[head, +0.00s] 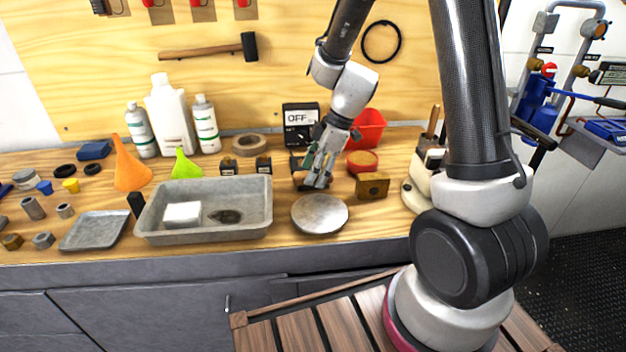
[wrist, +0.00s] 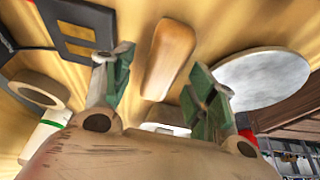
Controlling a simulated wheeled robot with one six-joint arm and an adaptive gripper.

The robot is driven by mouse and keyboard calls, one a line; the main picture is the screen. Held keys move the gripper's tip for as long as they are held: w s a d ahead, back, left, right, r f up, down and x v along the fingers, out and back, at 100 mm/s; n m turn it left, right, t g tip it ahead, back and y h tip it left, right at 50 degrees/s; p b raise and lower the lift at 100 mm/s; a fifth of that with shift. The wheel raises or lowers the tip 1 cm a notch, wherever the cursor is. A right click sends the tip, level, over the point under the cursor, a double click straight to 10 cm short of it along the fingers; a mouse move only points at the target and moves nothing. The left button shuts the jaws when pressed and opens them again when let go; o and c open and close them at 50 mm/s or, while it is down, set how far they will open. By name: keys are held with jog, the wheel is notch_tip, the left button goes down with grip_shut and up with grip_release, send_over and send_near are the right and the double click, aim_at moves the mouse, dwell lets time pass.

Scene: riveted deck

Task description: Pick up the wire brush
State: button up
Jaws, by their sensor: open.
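A wooden, tan-orange block with rounded ends, which looks like the wire brush (wrist: 168,58), lies on the bench in the wrist view. It shows beyond and between the fingertips of my gripper (wrist: 155,80); no bristles can be seen. My gripper is open, with green-padded fingers apart and nothing held. In the head view my gripper (head: 318,182) points down over the bench, just behind the round metal plate (head: 320,214). There the brush is mostly hidden behind the fingers. I cannot tell the exact gap between fingertips and brush.
A grey metal tray (head: 205,232) with a white block (head: 182,213) stands left of my gripper.

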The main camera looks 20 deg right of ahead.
jog(key=shift+a+f, duration=0.25)
jog(key=shift+f, duration=0.4)
jog(key=shift+f, duration=0.25)
jog(key=c, duration=1.2)
jog(key=shift+c, duration=0.2)
notch_tip(320, 180, up, 11)
jog(key=shift+f, duration=0.2)
